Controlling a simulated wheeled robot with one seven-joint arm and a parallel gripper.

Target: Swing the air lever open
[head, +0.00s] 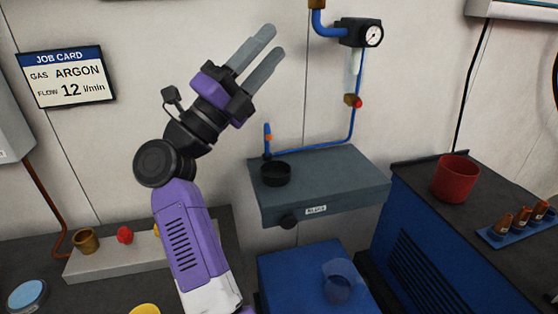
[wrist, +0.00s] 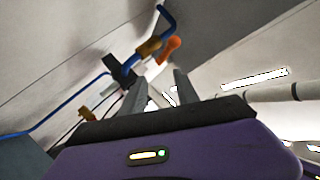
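In the wrist view an orange lever handle (wrist: 169,47) sticks out from a brass valve (wrist: 148,47) on a blue air pipe (wrist: 166,18). It lies beyond my fingertips, apart from them. My gripper (wrist: 158,78) is open, with nothing between its fingers. In the head view my gripper (head: 275,41) is raised in front of the wall, left of the blue pipe (head: 323,25) and the gauge block (head: 352,33). Only part of a brass fitting (head: 317,4) shows there at the top edge, and no lever handle shows on it.
Below the gauge, a brass fitting with a red knob (head: 354,101) sits on the pipe. The pipe runs down to a grey bench (head: 340,180) with a black dish (head: 275,174). A red pot (head: 456,178) stands at the right. The wall area between gripper and gauge looks clear.

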